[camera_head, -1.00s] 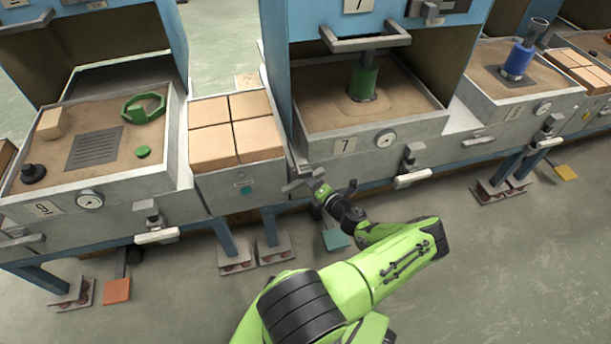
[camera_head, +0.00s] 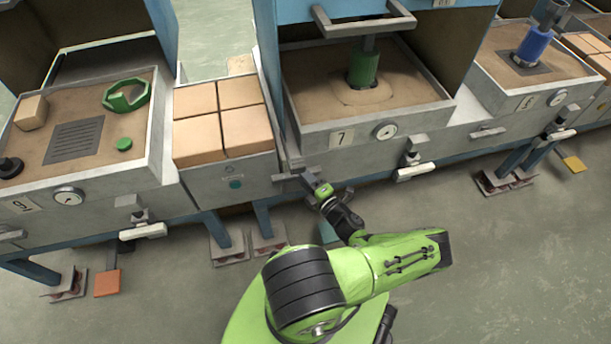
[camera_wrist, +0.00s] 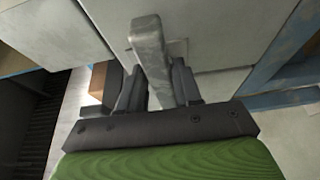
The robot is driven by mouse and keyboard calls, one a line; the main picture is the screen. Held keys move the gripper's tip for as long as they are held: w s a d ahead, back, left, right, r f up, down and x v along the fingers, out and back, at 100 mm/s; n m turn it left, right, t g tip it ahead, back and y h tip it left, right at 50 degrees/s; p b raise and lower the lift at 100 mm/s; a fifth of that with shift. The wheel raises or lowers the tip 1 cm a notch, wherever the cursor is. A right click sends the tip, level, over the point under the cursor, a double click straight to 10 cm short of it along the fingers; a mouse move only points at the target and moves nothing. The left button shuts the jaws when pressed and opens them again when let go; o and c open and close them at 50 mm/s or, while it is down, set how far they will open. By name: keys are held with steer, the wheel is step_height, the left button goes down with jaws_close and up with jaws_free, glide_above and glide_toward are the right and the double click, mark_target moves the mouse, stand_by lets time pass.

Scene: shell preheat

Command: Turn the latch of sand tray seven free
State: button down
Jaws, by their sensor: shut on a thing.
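Sand tray seven (camera_head: 360,133) is a grey box of sand whose front wall bears a plate marked 7 and a round dial. The latch (camera_wrist: 149,48) is a grey metal lever on the pale front face, and it runs upward and slightly left in the wrist view. My gripper (camera_wrist: 158,84) is shut on the latch, with one dark finger on each side of it. In the head view my gripper (camera_head: 309,181) is at the lower left corner of tray seven, where the latch is small and partly covered.
A box of tan blocks (camera_head: 197,166) stands left of tray seven. Further left is a tray with a green ring (camera_head: 126,95). A grey handle (camera_head: 365,20) hangs above tray seven, over a green cylinder (camera_head: 363,68). Foot pedals, such as an orange one (camera_head: 107,284), are near the floor.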

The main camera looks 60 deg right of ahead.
steer(key=c, duration=0.9)
jaws_free()
steer(key=shift+s, duration=0.1)
steer(key=p+v, duration=0.1)
steer(key=v, duration=1.4)
steer(key=shift+s+a+f+p, duration=0.1)
steer(key=shift+s+a+p, duration=0.15)
steer(key=shift+p, duration=0.15)
